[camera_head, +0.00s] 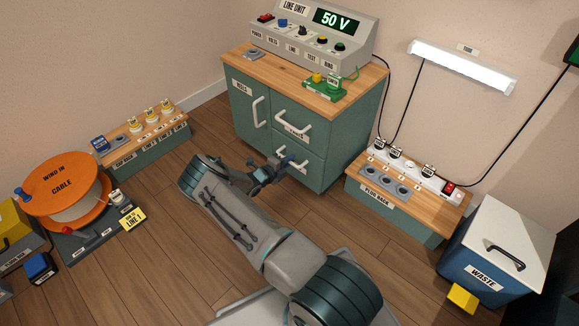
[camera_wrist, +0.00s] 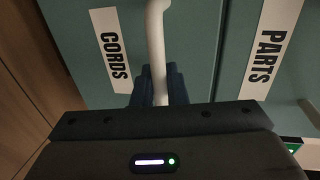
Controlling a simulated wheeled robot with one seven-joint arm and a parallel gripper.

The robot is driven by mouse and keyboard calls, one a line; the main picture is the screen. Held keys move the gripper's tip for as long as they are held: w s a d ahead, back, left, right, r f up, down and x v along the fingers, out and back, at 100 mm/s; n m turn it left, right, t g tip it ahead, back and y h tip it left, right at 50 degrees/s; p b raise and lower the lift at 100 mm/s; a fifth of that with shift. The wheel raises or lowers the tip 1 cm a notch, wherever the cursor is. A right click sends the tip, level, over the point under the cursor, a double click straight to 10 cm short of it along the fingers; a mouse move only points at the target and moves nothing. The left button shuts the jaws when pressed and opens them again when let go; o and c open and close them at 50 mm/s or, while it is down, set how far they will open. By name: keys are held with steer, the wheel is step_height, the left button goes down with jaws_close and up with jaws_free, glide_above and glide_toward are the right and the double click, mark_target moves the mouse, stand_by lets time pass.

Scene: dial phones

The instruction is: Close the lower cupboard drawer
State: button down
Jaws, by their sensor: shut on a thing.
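The teal cupboard (camera_head: 345,128) with a wooden top stands at the back. Its upper drawer has a white handle (camera_head: 293,123) and the PARTS label (camera_wrist: 268,45). The lower drawer (camera_head: 312,172) is below, partly hidden by my gripper (camera_head: 284,163). In the wrist view, my gripper (camera_wrist: 159,88) is shut on the lower drawer's white handle (camera_wrist: 157,45), beside the CORDS label (camera_wrist: 112,48). The lower drawer looks nearly flush with the cupboard front; I cannot tell whether a small gap is left.
The cupboard's left door (camera_head: 248,104) looks shut. A line unit (camera_head: 312,32) and a green device (camera_head: 325,90) stand on top. A cable reel (camera_head: 65,190) is at left.

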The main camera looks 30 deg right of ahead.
steer(key=shift+w+d+r, duration=0.1)
steer(key=shift+w+d, duration=0.1)
steer(key=shift+w, duration=0.05)
steer(key=shift+d, duration=0.15)
steer(key=c, duration=1.6)
jaws_free()
steer(key=shift+d, duration=0.15)
steer(key=shift+o, duration=0.2)
steer(key=p+v, duration=0.4)
steer(key=v, duration=1)
